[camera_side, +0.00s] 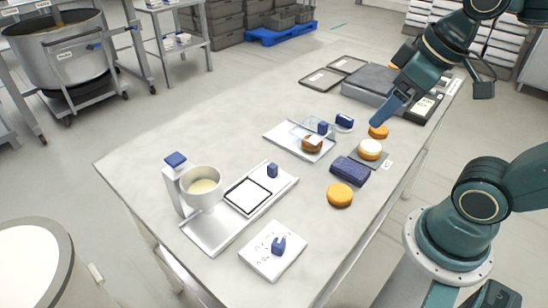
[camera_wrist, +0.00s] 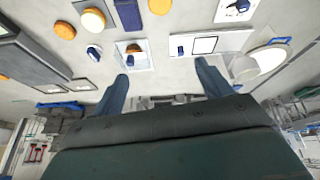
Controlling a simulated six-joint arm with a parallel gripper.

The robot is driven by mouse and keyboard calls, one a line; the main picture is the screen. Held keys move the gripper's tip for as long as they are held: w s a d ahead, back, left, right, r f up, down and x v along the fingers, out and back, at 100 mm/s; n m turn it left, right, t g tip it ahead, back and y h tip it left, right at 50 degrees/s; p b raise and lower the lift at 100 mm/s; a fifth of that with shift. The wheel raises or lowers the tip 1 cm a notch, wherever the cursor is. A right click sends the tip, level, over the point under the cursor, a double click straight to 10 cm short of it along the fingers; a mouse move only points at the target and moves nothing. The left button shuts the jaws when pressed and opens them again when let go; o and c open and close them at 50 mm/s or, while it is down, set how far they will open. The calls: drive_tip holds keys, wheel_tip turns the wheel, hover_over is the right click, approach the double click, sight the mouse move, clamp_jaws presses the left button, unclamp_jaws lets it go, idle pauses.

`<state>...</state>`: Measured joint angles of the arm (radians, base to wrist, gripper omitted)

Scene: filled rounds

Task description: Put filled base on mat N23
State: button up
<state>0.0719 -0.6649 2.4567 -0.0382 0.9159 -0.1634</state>
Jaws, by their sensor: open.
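An orange round with a white top (camera_side: 370,147), which looks like the filled base, sits on a small dark mat (camera_side: 382,161) near the table's right edge. The same round shows at upper left in the wrist view (camera_wrist: 93,18). A small white tag (camera_side: 388,165) is beside the mat; its writing is too small to read, so I cannot tell if this is N23. My gripper (camera_side: 381,121) is above the table in the side view, appearing near the plain orange round behind the mat. In the wrist view my gripper (camera_wrist: 161,70) has its fingers wide apart with nothing between them.
Plain orange rounds (camera_side: 340,195) and (camera_side: 378,131) lie either side of the mat. A dark blue block (camera_side: 349,171) is beside it. A tray (camera_side: 280,140) holds a brown round (camera_side: 312,144). The table's left back is clear.

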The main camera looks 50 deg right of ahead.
drive_tip(key=shift+s+a+m+t, duration=0.3)
drive_tip(key=shift+s+a+m, duration=0.05)
drive_tip(key=shift+s+m, duration=0.35)
idle(1.0)
